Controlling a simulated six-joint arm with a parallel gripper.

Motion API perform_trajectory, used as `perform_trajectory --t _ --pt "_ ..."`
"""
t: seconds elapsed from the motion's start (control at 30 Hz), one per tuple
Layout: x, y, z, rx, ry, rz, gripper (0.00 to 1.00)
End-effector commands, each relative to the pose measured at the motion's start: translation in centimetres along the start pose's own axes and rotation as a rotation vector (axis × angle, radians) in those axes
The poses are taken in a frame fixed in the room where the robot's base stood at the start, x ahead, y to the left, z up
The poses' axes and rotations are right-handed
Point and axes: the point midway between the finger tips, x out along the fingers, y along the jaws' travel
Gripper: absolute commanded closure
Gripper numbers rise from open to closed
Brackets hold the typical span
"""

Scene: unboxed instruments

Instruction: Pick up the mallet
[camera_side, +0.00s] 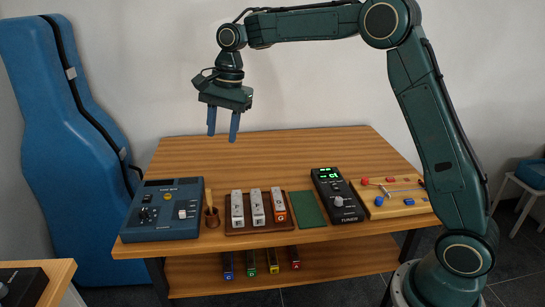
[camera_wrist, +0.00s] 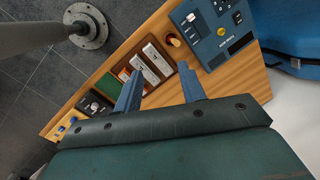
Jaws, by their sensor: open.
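A thin wooden stick (camera_side: 209,196), which looks like the mallet's handle, stands slightly tilted in a small brown cup (camera_side: 212,218) near the table's front edge. Its lower end is hidden in the cup. The cup also shows in the wrist view (camera_wrist: 173,40), beyond my fingers. My gripper (camera_side: 222,137) is open and empty, high above the table, pointing down. In the wrist view its two blue fingers (camera_wrist: 161,70) are spread apart with nothing between them.
A blue device (camera_side: 165,208) stands left of the cup. To its right are a brown tray (camera_side: 236,230) with three chime bars, a green pad (camera_side: 307,209), a black tuner (camera_side: 337,195) and a wooden board (camera_side: 405,208) with colored pieces. The table's back half is clear.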

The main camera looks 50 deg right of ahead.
Motion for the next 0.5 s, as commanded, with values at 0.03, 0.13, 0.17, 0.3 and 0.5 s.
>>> perform_trajectory --t 0.03,0.13,0.17,0.3,0.5 --pt "1.2 -0.7 -0.5 0.035 -0.006 0.015 0.60" --pt "3.1 -2.0 -1.4 0.112 -0.013 0.036 0.60" --pt "3.7 -2.3 -1.6 0.135 -0.015 0.044 0.60" --pt "6.3 -3.6 -2.7 0.232 -0.020 0.072 0.60" --pt "8.6 -4.6 -3.6 0.319 -0.021 0.097 0.60"
